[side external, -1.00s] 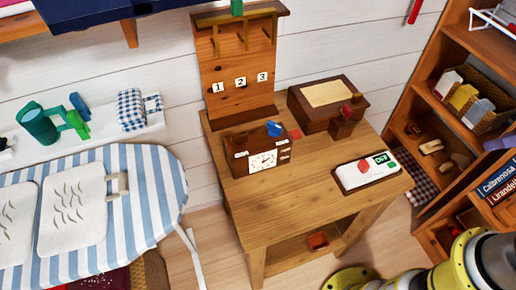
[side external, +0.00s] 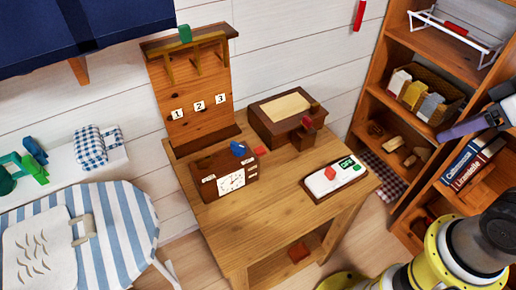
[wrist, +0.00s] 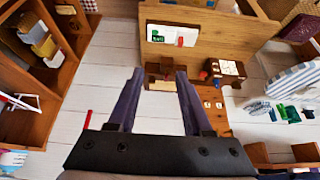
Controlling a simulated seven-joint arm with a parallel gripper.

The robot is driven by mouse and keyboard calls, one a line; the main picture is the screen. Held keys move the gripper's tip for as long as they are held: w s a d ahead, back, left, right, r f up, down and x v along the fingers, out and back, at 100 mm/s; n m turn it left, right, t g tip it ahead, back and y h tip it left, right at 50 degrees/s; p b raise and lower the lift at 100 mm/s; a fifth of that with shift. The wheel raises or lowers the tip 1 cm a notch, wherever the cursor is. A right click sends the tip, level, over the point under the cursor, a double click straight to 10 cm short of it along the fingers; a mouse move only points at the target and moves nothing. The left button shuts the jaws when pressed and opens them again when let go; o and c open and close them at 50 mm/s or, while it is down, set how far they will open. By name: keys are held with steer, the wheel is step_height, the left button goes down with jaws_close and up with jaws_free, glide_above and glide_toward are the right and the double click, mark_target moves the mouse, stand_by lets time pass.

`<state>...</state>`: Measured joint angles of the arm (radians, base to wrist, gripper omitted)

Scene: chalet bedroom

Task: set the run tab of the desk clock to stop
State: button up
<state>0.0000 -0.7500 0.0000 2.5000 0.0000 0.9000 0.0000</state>
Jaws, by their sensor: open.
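The desk clock (side external: 205,189) is a brown box with a white dial, standing at the left of the wooden table (side external: 270,215). A blue piece (side external: 238,149) is on its top and a small red piece (side external: 261,150) shows at its right end. Small white labels on its front are too small to read, so I cannot tell which part is the run tab or how it is set. The clock also shows in the wrist view (wrist: 226,68). My gripper (wrist: 159,74) is open and empty, well apart from the clock. In the side view, one purple finger shows at the right edge.
A brown box (side external: 268,122) with a pale top stands behind the clock. A white panel (side external: 318,183) with a red piece and green display lies to its right. A board (side external: 185,95) with hooks and numbers rises behind. Shelves (side external: 372,92) stand right, an ironing board (side external: 110,220) left.

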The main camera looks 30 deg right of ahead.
steer(key=shift+o, duration=1)
steer(key=w+a+r+n, duration=0.2)
steer(key=w+r+n, duration=0.6)
steer(key=w+r, duration=0.15)
steer(key=n+g, duration=0.6)
steer(key=n, duration=0.4)
glide_above(260, 149)
step_height(260, 149, down, 22)
steer(key=r, duration=0.1)
step_height(260, 149, down, 14)
steer(key=shift+s+r, duration=0.1)
